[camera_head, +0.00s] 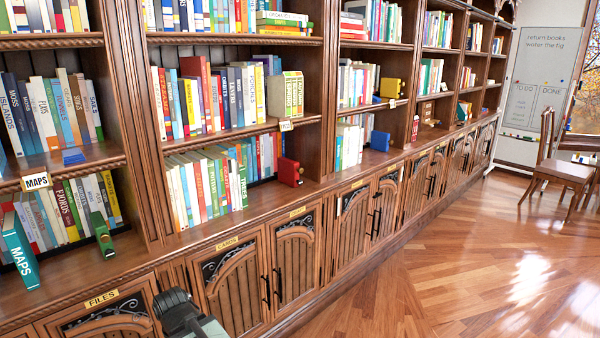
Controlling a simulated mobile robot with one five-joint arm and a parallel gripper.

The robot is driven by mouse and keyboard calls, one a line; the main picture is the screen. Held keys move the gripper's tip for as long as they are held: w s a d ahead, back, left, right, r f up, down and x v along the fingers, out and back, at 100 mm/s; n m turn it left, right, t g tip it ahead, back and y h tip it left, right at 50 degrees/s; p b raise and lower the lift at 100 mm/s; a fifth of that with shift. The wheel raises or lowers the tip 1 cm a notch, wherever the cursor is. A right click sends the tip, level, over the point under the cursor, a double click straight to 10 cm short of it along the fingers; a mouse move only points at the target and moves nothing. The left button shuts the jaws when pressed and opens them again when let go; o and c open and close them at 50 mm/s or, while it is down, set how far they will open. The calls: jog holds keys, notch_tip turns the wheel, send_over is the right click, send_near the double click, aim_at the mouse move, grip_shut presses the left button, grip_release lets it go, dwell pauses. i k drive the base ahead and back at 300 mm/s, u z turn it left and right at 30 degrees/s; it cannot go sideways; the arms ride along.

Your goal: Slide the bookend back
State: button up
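Several bookends show, and I cannot tell which one the task means. A red bookend (290,172) stands near the front edge of the lower middle shelf, right of a row of books with a gap between. A green bookend (102,235) stands at the right end of the lower left row, near the shelf front. A blue bookend (380,140) and a yellow one (391,88) stand in the bay further right. My gripper (184,312), dark and partly cut off at the bottom edge, is in front of the cabinets, below the shelves and empty as far as I see.
A teal MAPS book (20,252) leans out at the lower left shelf front. A small blue block (73,157) lies on the shelf above. Cabinet doors with black handles (272,288) line the base. The wooden floor (450,255) is clear up to a chair (562,175).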

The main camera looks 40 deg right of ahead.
aim_at(289, 171)
jog(key=z, duration=1)
jog(key=i, duration=0.65)
jog(key=u, duration=0.9)
